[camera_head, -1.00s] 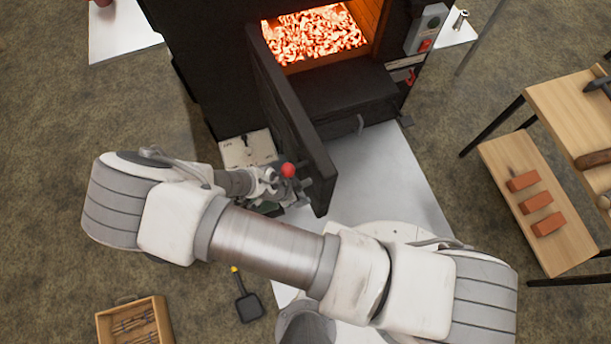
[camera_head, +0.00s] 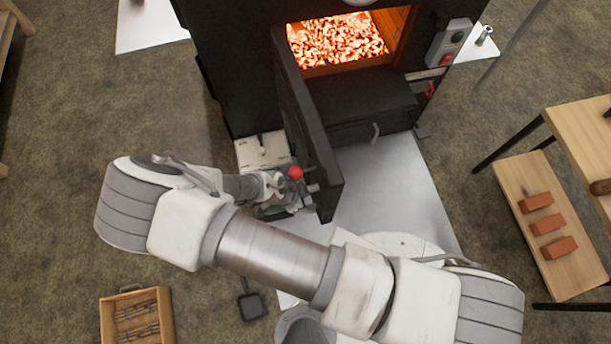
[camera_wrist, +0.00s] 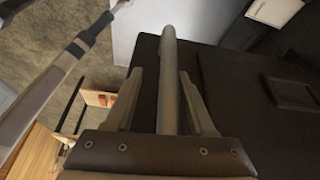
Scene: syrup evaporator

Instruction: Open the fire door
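The black fire door (camera_head: 308,130) stands swung wide open, out from the left side of the firebox opening (camera_head: 338,40), where a glowing fire shows. A red ball knob (camera_head: 296,173) shows beside my gripper at the door's free end. My gripper (camera_head: 290,190) is at the outer, left face of the door, partly hidden by my arm. In the wrist view, a grey round bar (camera_wrist: 168,75), apparently the door's handle, lies between the fingers of my gripper (camera_wrist: 160,90). The fingers stand apart, with a visible gap at the left; contact at the right is unclear.
A wooden table (camera_head: 585,135) with a lower shelf holding orange bricks (camera_head: 547,224) stands at the right. A wooden tray (camera_head: 108,320) and a small black shovel (camera_head: 251,306) lie on the floor at lower left. A pale metal floor plate (camera_head: 385,190) lies before the firebox.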

